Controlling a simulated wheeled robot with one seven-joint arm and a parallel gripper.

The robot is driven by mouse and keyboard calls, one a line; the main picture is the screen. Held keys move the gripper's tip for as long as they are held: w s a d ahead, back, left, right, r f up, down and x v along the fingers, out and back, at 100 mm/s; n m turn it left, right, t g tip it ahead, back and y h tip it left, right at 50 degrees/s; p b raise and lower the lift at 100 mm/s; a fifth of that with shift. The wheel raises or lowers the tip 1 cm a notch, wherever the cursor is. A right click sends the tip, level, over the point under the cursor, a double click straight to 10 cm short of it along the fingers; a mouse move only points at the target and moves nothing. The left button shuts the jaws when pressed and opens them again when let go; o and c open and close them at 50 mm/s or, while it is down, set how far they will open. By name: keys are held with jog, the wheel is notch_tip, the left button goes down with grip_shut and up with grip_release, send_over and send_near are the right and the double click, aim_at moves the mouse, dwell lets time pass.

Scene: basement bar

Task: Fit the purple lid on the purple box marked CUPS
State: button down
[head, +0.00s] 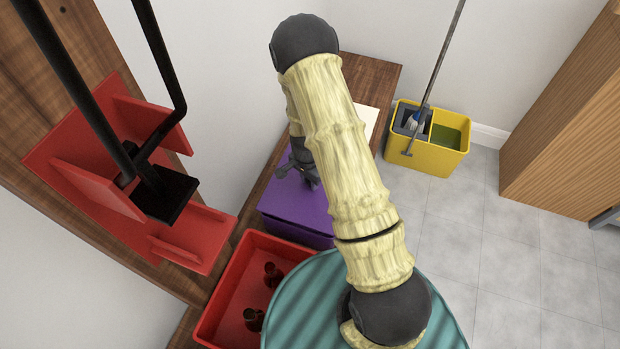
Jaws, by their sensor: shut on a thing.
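The purple lid (290,202) shows as a flat purple surface below my gripper, partly hidden by my arm. The purple box (302,235) shows as a darker purple side under the lid's near edge. The lid lies over the box; I cannot tell whether it is fully seated or slightly above it. The CUPS marking is not visible. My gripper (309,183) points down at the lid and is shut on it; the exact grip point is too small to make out.
A red crate (222,313) with brown bottles stands in front of the box on the wooden counter (376,76). A red shelf piece (100,200) and black bars are at left. A pale sheet (368,118) lies behind. A yellow mop bucket (432,160) stands on the floor.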

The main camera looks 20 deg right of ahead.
aim_at(309, 186)
jog(key=shift+f+b, duration=0.7)
jog(key=shift+f, duration=0.4)
jog(key=shift+f+b, duration=0.4)
jog(key=shift+f, duration=0.3)
jog(key=c, duration=1)
grip_release()
jog(key=shift+c, duration=0.2)
notch_tip(309, 186, up, 17)
jog(key=p, duration=0.3)
jog(key=shift+s+a+r, duration=0.2)
jog(key=shift+a, duration=0.2)
